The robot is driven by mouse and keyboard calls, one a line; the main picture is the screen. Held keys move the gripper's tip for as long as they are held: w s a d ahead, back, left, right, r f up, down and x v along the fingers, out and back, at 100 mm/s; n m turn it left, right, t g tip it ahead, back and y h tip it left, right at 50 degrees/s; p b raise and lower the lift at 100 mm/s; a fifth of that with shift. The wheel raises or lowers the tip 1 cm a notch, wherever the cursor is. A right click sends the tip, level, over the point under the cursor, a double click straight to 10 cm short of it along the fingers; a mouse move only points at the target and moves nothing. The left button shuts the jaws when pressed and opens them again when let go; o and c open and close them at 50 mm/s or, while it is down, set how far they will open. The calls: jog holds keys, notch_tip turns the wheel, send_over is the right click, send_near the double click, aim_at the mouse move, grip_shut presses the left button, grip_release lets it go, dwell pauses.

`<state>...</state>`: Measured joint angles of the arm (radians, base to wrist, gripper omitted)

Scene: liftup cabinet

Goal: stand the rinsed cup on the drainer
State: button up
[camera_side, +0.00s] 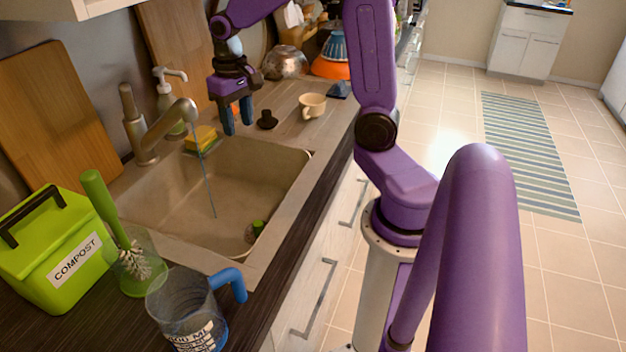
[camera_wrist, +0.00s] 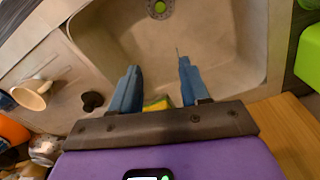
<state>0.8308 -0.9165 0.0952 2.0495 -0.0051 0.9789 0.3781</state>
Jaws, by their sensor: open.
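A cream cup (camera_side: 312,105) with a handle stands upright on the ridged drainer (camera_side: 288,124) beyond the sink. In the wrist view the cup (camera_wrist: 30,96) is at the left, with its mouth visible and the drainer (camera_wrist: 55,72) around it. My gripper (camera_side: 237,122) hangs with blue fingers pointing down, left of the cup and apart from it, near the far edge of the sink. In the wrist view my gripper (camera_wrist: 158,68) is open, with nothing between its fingers.
Water runs from the tap (camera_side: 160,130) into the sink (camera_side: 215,195). A yellow sponge (camera_side: 200,134) and a black plug (camera_side: 267,120) are near my gripper. A compost bin (camera_side: 60,250), brush (camera_side: 110,225) and clear jug (camera_side: 185,305) stand at the near end. Bowls (camera_side: 330,66) stand behind the cup.

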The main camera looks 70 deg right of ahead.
jog(key=s+a+n, duration=0.8)
jog(key=s+a, duration=0.2)
jog(key=s+a+f+n, duration=0.1)
jog(key=s+a+n, duration=0.1)
jog(key=s+n, duration=0.6)
jog(key=s, duration=0.4)
jog(key=shift+s+a+f, duration=0.2)
jog(key=shift+a+f, duration=0.05)
jog(key=shift+a, duration=0.1)
